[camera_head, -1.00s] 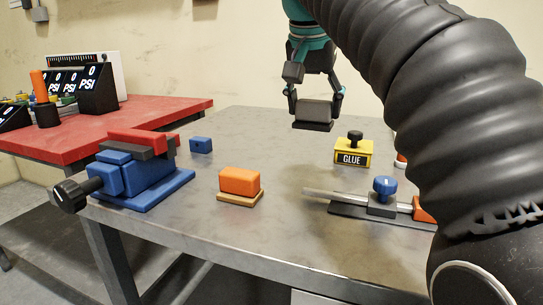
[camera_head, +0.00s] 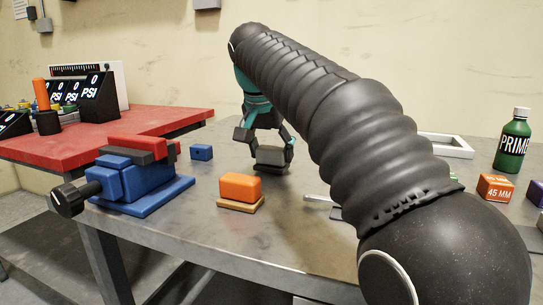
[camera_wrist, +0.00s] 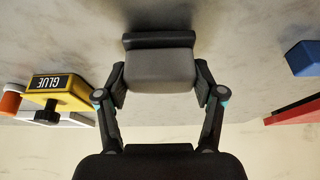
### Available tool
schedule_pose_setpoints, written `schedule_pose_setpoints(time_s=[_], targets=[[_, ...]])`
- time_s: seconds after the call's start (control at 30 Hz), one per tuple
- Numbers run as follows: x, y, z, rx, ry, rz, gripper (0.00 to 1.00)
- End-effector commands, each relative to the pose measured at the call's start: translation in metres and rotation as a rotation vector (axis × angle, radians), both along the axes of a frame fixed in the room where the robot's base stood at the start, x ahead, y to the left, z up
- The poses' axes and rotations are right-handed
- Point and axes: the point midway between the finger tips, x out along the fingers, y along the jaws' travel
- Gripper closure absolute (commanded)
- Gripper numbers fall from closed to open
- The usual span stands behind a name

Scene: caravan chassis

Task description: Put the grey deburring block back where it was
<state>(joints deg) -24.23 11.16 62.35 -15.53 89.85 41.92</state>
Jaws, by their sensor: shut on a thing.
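The grey deburring block (camera_head: 271,156) has a lighter grey body and a dark base. My gripper (camera_head: 268,148) is shut on it, one finger on each side. In the head view they are low over the metal table, behind and slightly right of the orange block (camera_head: 240,187). I cannot tell whether the base touches the table. In the wrist view, the grey block (camera_wrist: 160,68) sits level between the fingers, with its dark base facing the table surface.
A blue vise (camera_head: 140,178) and a small blue block (camera_head: 201,152) are to the left. My arm hides much of the table's middle. A green primer bottle (camera_head: 513,143) and an orange 45 MM block (camera_head: 495,187) stand right.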

Motion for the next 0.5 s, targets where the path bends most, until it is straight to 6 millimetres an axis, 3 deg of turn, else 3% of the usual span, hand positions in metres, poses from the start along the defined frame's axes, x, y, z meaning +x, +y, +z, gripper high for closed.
schedule_pose_setpoints(time_s=[0.43,0.47,0.5], targets=[[-0.0002,-0.0003,-0.0066,0.0,0.0,0.0,0.64],[-0.0001,-0.0003,-0.0059,0.0,0.0,0.0,0.24],[-0.0001,-0.0002,-0.0057,0.0,0.0,0.0,0.14]])
